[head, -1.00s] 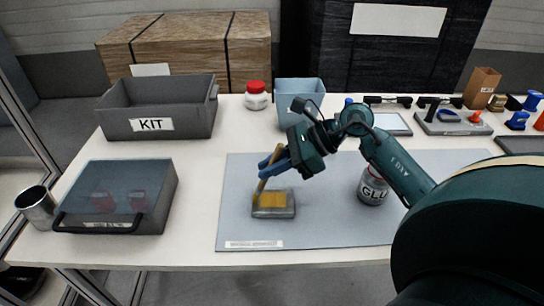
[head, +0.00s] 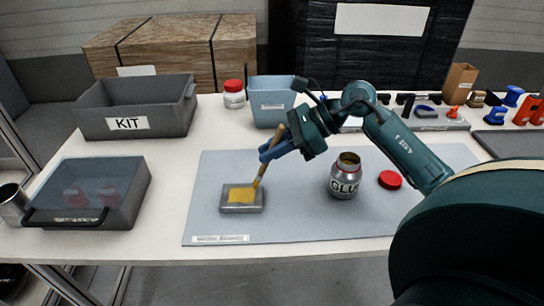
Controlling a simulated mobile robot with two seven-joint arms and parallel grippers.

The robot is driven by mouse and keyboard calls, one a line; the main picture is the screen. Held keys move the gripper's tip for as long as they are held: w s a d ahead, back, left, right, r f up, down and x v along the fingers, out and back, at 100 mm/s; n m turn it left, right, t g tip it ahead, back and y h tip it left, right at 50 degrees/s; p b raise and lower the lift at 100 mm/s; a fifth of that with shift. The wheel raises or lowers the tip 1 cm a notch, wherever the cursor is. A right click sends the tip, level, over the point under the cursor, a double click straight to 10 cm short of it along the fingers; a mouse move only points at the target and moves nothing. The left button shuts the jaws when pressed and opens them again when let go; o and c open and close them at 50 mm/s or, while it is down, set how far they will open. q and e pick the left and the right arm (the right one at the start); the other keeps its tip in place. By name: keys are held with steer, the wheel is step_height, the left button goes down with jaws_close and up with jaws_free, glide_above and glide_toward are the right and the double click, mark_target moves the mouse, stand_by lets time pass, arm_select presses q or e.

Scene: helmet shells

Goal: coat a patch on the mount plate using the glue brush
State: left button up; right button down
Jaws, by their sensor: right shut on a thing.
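The mount plate (head: 229,208) is a grey block lying on the blue-grey mat (head: 300,222). A yellow glue patch (head: 241,195) covers part of its top. My right gripper (head: 266,155) is shut on the glue brush (head: 271,158), a wooden-handled brush held tilted, its lower end at the right side of the patch. I cannot tell whether the bristles touch the plate. The glue jar (head: 344,183) stands open on the mat right of the plate, and its red lid (head: 390,180) lies beside it. My left gripper is not in view.
A grey KIT bin (head: 125,125) and a lidded grey case (head: 88,215) stand at the left, with a metal cup (head: 12,204) by the case. A blue bin (head: 271,107) and a red-capped jar (head: 234,97) are behind the mat. The mat's front right is clear.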

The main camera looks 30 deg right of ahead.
steer(key=shift+r+p, duration=1.1)
steer(key=shift+r, duration=1.55)
